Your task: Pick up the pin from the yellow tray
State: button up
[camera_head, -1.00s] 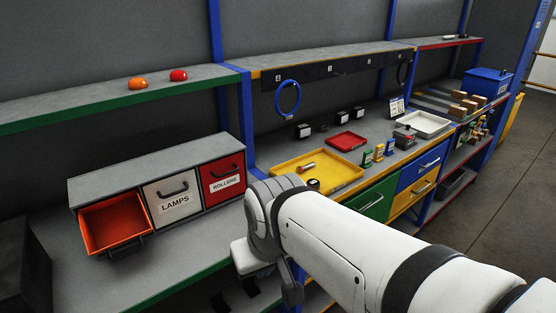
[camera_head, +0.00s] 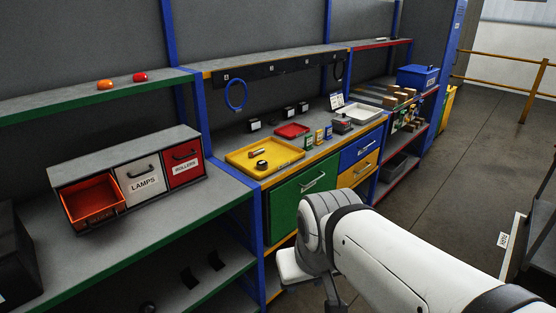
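The yellow tray (camera_head: 285,149) lies on the grey workbench, left of its middle. A small tan and metallic pin (camera_head: 257,153) lies inside the tray toward its left part. A dark round object (camera_head: 262,165) sits in the tray near its front edge. My arm comes in from the lower right, and its end (camera_head: 318,240) hangs in front of the green drawer, below and right of the tray. My gripper's fingers cannot be made out, so I cannot tell whether it is open or shut.
A white tray (camera_head: 362,113) is farther right. The orange drawer (camera_head: 92,200) stands open at left. Blue posts (camera_head: 190,115) frame the bench.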

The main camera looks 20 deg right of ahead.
aim_at(251, 154)
jog(key=z, duration=2.5)
jog(key=i, duration=0.25)
jog(key=u, duration=1.6)
jog(key=i, duration=1.4)
jog(key=u, duration=0.9)
jog(key=i, duration=0.9)
jog(key=u, duration=0.65)
